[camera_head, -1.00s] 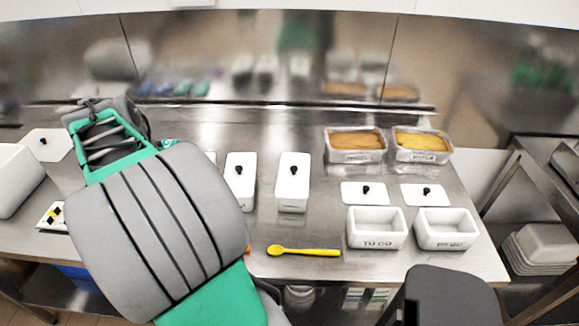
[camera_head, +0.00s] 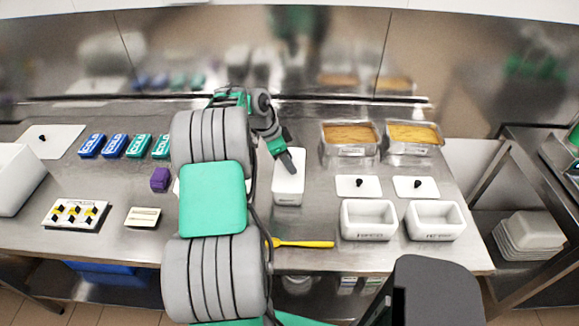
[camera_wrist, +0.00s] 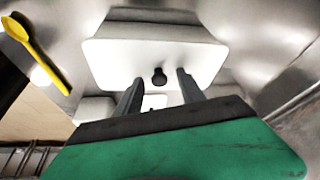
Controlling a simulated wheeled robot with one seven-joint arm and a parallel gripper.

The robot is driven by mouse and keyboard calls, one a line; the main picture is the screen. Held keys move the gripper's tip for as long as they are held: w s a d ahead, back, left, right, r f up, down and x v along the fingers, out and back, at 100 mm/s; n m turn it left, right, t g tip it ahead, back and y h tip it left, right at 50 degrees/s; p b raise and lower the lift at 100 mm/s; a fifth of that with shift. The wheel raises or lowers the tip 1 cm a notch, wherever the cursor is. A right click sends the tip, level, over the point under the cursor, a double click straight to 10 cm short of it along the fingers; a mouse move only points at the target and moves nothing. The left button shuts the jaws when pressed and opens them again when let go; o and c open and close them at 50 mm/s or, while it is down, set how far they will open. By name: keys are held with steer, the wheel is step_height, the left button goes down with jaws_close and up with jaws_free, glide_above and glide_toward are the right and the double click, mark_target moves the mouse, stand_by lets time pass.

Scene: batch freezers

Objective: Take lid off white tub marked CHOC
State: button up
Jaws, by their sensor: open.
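A white lidded tub (camera_head: 288,192) stands at the middle of the steel table; any marking on it is too small to read. My gripper (camera_head: 290,168) is over its lid from the back left. In the wrist view the white lid (camera_wrist: 120,55) with its black knob (camera_wrist: 159,76) lies in front of my gripper (camera_wrist: 160,80). The two fingers are open, one on each side of the knob, not closed on it. I cannot tell how far down they reach. A second lidded tub to the left is mostly hidden by my arm.
A yellow spoon (camera_head: 303,243) lies in front of the tub. Two open white tubs (camera_head: 368,235) (camera_head: 435,235), with two loose lids (camera_head: 357,186) (camera_head: 415,187) behind them, stand at the right. Two filled pans (camera_head: 350,148) (camera_head: 413,145) are behind. Blue and green COLD packs (camera_head: 115,146) lie left.

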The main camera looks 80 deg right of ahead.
steer(key=shift+c, duration=0.5)
jaws_close()
